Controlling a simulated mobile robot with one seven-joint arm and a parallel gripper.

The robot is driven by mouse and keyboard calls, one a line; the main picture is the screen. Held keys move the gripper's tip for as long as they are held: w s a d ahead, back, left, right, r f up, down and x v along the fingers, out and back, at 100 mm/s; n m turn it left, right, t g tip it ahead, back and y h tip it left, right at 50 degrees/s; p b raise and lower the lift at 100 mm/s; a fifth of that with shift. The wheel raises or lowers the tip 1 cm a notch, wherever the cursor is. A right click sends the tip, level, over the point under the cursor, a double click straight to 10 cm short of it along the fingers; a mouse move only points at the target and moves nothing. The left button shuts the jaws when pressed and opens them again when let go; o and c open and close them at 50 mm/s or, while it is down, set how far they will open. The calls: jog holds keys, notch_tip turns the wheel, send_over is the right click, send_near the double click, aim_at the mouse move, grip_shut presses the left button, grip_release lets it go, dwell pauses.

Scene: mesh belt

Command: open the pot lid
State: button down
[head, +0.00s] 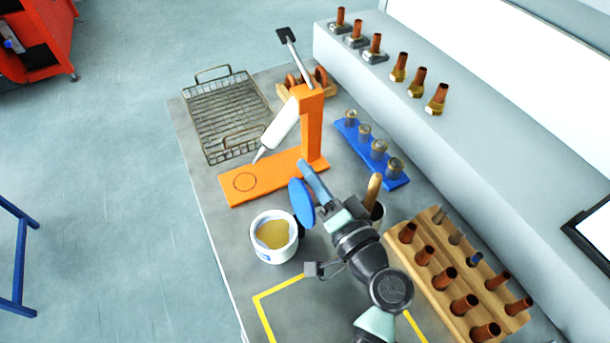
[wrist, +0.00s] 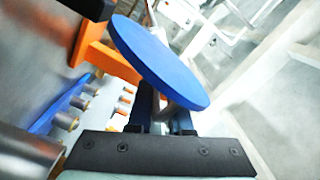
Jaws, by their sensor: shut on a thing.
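The pot (head: 274,240) is a white tub with tan contents, open at the top, on the grey table. Its blue round lid (head: 301,203) is off the pot, tilted nearly on edge, just up and right of the rim in the head view. My gripper (head: 316,185) is shut on the lid and holds it there. In the wrist view the lid (wrist: 160,62) fills the upper middle, in front of my gripper's fingers (wrist: 163,100). Where the fingertips grip the lid is partly hidden behind the disc.
An orange stand (head: 312,125) holding a white syringe-like tool is behind the pot. A wire basket (head: 228,112) is at the back left. A blue rack (head: 371,153) and a wooden block (head: 440,262) with copper pieces stand right. A yellow-outlined area (head: 262,296) lies in front.

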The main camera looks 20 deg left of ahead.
jog(key=shift+s+f, duration=0.1)
jog(key=shift+f, duration=0.35)
jog(key=c, duration=1)
grip_release()
jog(key=shift+o, duration=0.2)
jog(key=shift+r, duration=0.25)
jog(key=b+v, duration=0.2)
jog(key=v, duration=1.1)
jog(key=shift+r, duration=0.1)
